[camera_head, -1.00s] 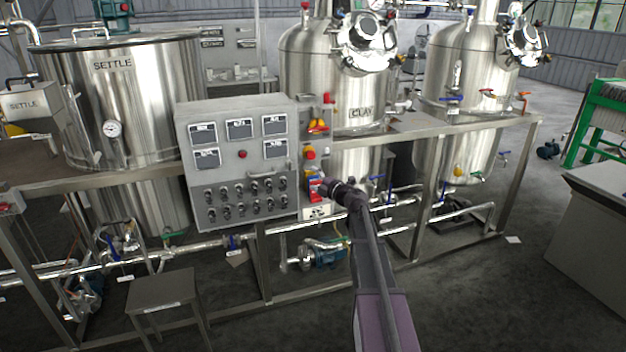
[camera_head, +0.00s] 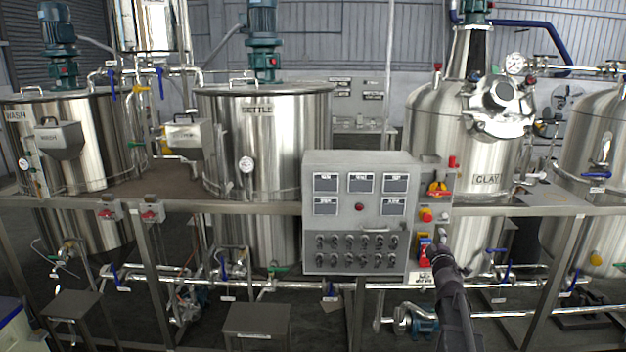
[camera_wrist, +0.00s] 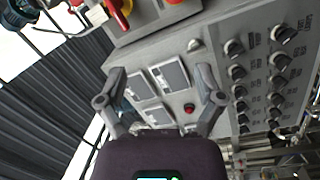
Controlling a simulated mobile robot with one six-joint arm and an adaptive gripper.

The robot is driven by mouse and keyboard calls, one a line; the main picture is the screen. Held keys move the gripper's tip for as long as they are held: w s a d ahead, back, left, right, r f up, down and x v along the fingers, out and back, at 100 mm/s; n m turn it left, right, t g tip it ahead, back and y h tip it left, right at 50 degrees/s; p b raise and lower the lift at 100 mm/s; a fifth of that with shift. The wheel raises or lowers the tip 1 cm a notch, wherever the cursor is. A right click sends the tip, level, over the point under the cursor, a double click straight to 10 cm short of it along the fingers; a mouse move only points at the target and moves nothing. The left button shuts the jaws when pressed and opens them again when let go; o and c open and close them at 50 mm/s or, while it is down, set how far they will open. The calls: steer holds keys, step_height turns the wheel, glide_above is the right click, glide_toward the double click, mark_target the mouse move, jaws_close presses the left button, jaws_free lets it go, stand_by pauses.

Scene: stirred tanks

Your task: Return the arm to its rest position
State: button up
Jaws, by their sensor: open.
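My arm reaches up from the lower right in the head view. My gripper (camera_wrist: 160,98) shows in the wrist view with its two fingers spread wide and nothing between them. Behind the fingers is the grey control panel (camera_wrist: 215,62), with display windows, a red button (camera_wrist: 189,108) and rows of black knobs. In the head view the arm's far end is just right of the control panel (camera_head: 360,278), in front of the red and yellow switches (camera_head: 425,250). The fingers cannot be made out there. I cannot tell how far they are from the panel.
Steel tanks labelled WASH (camera_head: 85,165), SETTLE (camera_head: 290,150) and CLAY (camera_head: 455,150) stand behind a metal frame rail (camera_head: 250,208). Pipes with blue-handled valves run below. A small stool (camera_head: 256,320) stands in front at the lower middle.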

steer(key=s+a+f+m+g+h+p, duration=0.1)
steer(key=s+a+f+m+g, duration=0.2)
steer(key=s+f+m+g, duration=0.3)
steer(key=s+a+f+m+g+h+p, duration=0.2)
steer(key=s+a+f+m+g, duration=0.15)
steer(key=s, duration=0.45)
steer(key=s+a+f+m+g+y, duration=0.1)
steer(key=s+a+f+g+y, duration=0.1)
steer(key=s+a, duration=0.5)
steer(key=s+a+f+m+g+y+p, duration=0.1)
steer(key=s+a+f+g+y, duration=0.2)
steer(key=s+a+g, duration=0.4)
steer(key=s+y, duration=0.1)
steer(key=s, duration=0.3)
steer(key=shift+a+p, duration=0.3)
steer(key=shift+a, duration=0.05)
stand_by(4.4)
